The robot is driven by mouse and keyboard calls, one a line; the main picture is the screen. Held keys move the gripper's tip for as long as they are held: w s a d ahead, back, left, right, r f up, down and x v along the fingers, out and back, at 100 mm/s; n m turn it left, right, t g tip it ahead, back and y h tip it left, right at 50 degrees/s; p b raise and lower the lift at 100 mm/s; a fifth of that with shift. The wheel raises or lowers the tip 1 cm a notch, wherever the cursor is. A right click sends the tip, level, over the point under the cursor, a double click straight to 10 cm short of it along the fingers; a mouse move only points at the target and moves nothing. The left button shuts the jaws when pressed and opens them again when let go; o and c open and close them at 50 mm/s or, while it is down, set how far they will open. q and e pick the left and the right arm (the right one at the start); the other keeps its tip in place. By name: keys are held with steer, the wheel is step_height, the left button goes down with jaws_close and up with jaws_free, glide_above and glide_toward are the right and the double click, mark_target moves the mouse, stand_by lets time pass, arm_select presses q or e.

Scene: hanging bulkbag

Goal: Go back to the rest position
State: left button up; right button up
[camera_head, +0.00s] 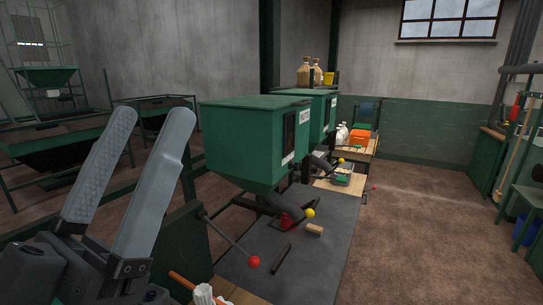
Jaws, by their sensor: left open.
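My left gripper (152,135) is large in the lower left of the head view. Its two long grey fingers point up and stand apart, with nothing between them. It is in front of and to the left of a green hopper (237,143). My right gripper is not in view. No hanging bulkbag can be made out in this view.
A lever with a red knob (253,262) and a yellow knob (310,213) stick out near the hopper. A small wooden block (315,229) lies on the dark bench top (325,262). Green frames (60,145) stand at the left. The brown floor (420,235) at the right is clear.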

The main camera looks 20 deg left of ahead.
arm_select(q)
step_height(320, 180, up, 37)
steer(key=w+p, duration=0.1)
steer(key=p, duration=3.7)
steer(key=shift+m+g+h, duration=0.3)
steer(key=shift+m, duration=0.1)
steer(key=shift+d, duration=0.1)
steer(key=shift+r, duration=0.1)
